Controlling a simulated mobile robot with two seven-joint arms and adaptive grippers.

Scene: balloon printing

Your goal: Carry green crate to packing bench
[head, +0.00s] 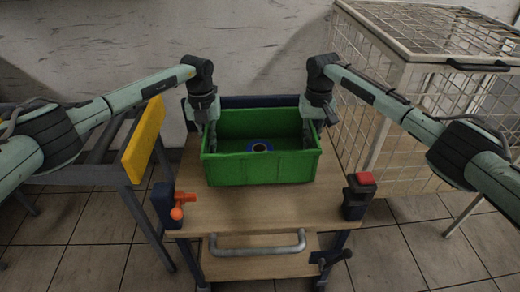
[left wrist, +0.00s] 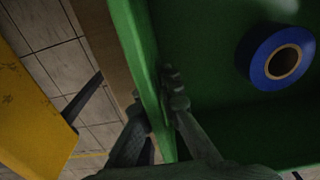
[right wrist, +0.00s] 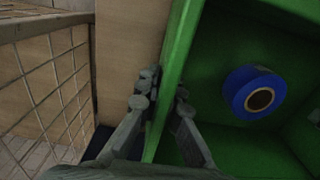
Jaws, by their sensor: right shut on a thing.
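The green crate (head: 262,168) is upright over the wooden top of a small cart, near its back edge; I cannot tell whether it rests fully on it. A blue roll (head: 260,146) with a tan core lies inside the crate. My left gripper (head: 209,140) has its fingers on either side of the crate's left wall; it also shows in the left wrist view (left wrist: 153,95), where a firm grip cannot be made out. My right gripper (head: 311,137) is shut on the crate's right wall, one finger inside and one outside, as the right wrist view (right wrist: 166,86) shows.
The cart top (head: 270,210) is bare in front of the crate. An orange-handled device (head: 178,206) and a red-button box (head: 362,188) sit at its front corners. A yellow-edged table (head: 144,140) stands left, a wire cage (head: 400,75) right. The cart has a grey handle (head: 258,248).

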